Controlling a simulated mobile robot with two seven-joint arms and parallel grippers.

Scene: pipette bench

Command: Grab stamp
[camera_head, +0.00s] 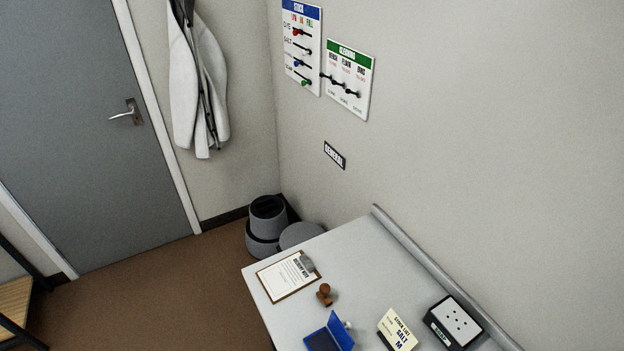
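The stamp (325,294) is a small brown wooden piece with a rounded knob. It stands on the grey bench (362,257), between the clipboard and the blue ink pad case. Neither of my grippers shows in the head view, so I cannot see where they are relative to the stamp.
A clipboard (287,277) lies at the bench's left corner. An open blue case (329,335), a yellow card (397,330) and a black-and-white box (454,322) stand near the front. A raised rail (440,270) runs along the wall side. A dark bin (267,222) stands on the floor.

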